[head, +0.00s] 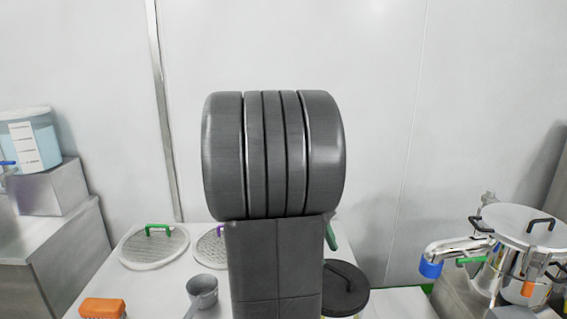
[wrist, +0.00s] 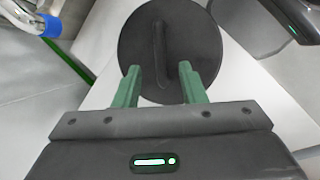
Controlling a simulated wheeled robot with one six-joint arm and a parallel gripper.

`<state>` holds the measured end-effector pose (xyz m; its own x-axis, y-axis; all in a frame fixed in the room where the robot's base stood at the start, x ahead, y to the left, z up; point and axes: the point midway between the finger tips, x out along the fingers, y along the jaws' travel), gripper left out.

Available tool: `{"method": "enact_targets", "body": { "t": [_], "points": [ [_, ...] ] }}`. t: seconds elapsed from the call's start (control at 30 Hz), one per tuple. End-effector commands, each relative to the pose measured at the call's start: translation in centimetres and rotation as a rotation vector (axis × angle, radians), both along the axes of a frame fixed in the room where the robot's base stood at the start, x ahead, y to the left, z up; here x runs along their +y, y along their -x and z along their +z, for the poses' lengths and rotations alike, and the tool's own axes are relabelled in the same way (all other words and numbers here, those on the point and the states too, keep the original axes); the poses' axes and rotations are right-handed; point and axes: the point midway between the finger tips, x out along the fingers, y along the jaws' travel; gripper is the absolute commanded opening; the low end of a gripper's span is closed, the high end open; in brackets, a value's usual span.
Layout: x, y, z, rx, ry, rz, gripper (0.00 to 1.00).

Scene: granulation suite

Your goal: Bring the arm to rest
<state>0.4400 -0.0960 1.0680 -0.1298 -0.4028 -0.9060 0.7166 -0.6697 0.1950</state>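My arm rises in the middle of the head view, and a green finger of my gripper (head: 331,236) shows just past its right side. In the wrist view my gripper (wrist: 159,68) has its two green fingers spread apart with nothing held between them. A round black lid (wrist: 150,32) with a raised bar handle lies beyond the fingertips. The bar lies in the gap between the fingers in that view, clear of both. The black lid also shows in the head view (head: 346,296), partly hidden by my arm.
The white table (head: 110,290) holds two round sieves with green (head: 155,250) and purple (head: 211,248) handles, a grey scoop (head: 202,291) and an orange brush-like block (head: 102,308). A steel vessel (head: 520,228) with a blue-capped pipe stands right. A blue-filled container (head: 32,142) stands left.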

Motion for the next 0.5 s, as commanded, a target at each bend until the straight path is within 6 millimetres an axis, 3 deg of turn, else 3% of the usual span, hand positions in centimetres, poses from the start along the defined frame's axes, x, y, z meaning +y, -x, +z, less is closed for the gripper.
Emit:
{"method": "enact_targets", "body": {
  "t": [0.23,0.5],
  "points": [
    [-1.8,0.6,-4.1,0.003,0.000,-0.001,0.37],
    [-2.6,0.8,-5.6,-0.001,0.000,0.001,0.37]
  ]
}}
